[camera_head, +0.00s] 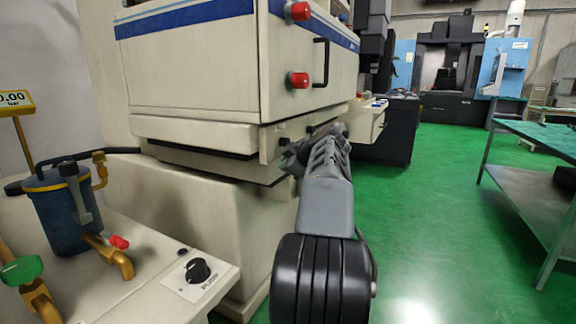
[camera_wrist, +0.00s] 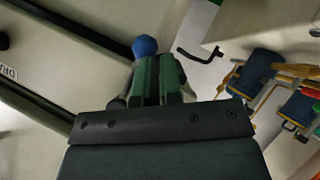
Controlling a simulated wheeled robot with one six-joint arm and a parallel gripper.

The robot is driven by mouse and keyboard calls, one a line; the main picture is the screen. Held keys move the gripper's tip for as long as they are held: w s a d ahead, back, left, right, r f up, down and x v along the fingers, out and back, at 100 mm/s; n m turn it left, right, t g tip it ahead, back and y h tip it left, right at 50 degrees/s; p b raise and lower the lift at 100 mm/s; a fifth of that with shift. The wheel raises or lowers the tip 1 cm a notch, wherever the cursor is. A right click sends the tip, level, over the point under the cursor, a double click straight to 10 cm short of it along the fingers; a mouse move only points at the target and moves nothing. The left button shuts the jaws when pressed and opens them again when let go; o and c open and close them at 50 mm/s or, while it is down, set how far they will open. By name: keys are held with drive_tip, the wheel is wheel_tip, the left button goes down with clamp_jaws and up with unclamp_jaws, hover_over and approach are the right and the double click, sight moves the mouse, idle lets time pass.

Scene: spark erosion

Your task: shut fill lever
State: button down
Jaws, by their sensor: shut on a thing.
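A blue ball knob (camera_wrist: 145,46) shows at the tips of my gripper (camera_wrist: 158,68) in the wrist view. I take it for the end of the fill lever; its shaft is hidden behind the green fingers. The fingers are shut on the lever just below the knob. In the head view my gripper (camera_head: 298,158) reaches against the front of the cream machine (camera_head: 210,75), below its tank with red knobs. The lever itself is hidden there by my gripper and arm.
A panel with partly visible lettering (camera_wrist: 9,73) lies left in the wrist view. A blue canister (camera_head: 62,208) with brass pipes and a black dial (camera_head: 197,270) stand on a cream bench at left. A green-topped table (camera_head: 545,137) stands at right. The green floor between is clear.

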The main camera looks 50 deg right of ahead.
drive_tip(key=s+a+r+p, duration=0.1)
drive_tip(key=s+a+r, duration=0.4)
drive_tip(key=s, duration=0.5)
drive_tip(key=shift+a+r, duration=0.4)
drive_tip(key=shift+r, duration=0.1)
